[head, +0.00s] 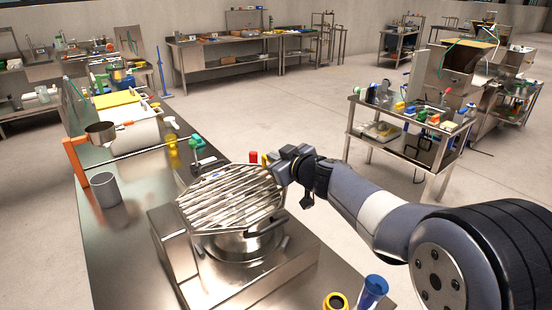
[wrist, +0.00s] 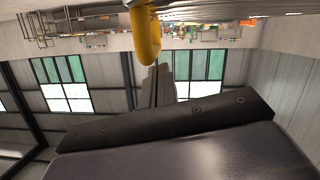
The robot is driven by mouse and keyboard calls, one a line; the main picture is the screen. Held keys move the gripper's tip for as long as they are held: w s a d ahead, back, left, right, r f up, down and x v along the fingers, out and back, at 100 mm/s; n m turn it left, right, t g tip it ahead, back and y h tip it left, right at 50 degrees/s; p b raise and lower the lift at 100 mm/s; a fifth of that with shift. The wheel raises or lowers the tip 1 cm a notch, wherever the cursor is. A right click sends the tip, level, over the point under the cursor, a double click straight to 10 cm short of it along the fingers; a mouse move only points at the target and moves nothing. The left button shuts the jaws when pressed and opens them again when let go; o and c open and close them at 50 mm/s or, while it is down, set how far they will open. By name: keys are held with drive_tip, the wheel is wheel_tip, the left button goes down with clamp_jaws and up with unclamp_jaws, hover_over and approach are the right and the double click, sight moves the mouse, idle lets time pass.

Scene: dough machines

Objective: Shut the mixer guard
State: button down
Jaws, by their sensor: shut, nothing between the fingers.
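The mixer guard (head: 228,199) is a slatted metal grate over the mixer bowl (head: 240,247) in the head view. My gripper (head: 281,168) is at the guard's far right edge, shut and empty. Whether it touches the guard is unclear. In the wrist view, my dark gripper fingers (wrist: 160,85) are together, and a yellow rounded piece (wrist: 146,36) stands just beyond them. Part of the guard's right edge is hidden by my gripper.
The mixer stands on a metal bench (head: 130,245). A grey cup (head: 104,190) and an orange stand (head: 75,160) are to its left. A blue-capped container (head: 372,291) and a yellow ring-topped item (head: 336,300) are at the near right edge. A loaded cart (head: 358,137) stands behind my arm.

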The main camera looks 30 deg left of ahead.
drive_tip(key=shift+f, duration=0.15)
drive_tip(key=f+b, duration=0.1)
drive_tip(key=b, duration=0.2)
drive_tip(key=shift+w+d+f+b, duration=0.15)
drive_tip(key=shift+f+b, duration=0.15)
drive_tip(key=shift+f, duration=0.05)
drive_tip(key=shift+s+r+p, duration=0.15)
drive_tip(key=shift+r+p, duration=0.4)
drive_tip(key=shift+r, duration=0.55)
drive_tip(key=shift+s+r+p, duration=0.1)
drive_tip(key=shift+r+p, duration=0.4)
drive_tip(key=shift+r, duration=0.6)
drive_tip(key=shift+s+d+b, duration=0.1)
drive_tip(key=shift+s+b, duration=0.25)
drive_tip(key=shift+b, duration=0.15)
drive_tip(key=b+v, duration=0.3)
drive_tip(key=v, duration=0.6)
drive_tip(key=shift+d, duration=0.15)
drive_tip(key=shift+w, duration=0.1)
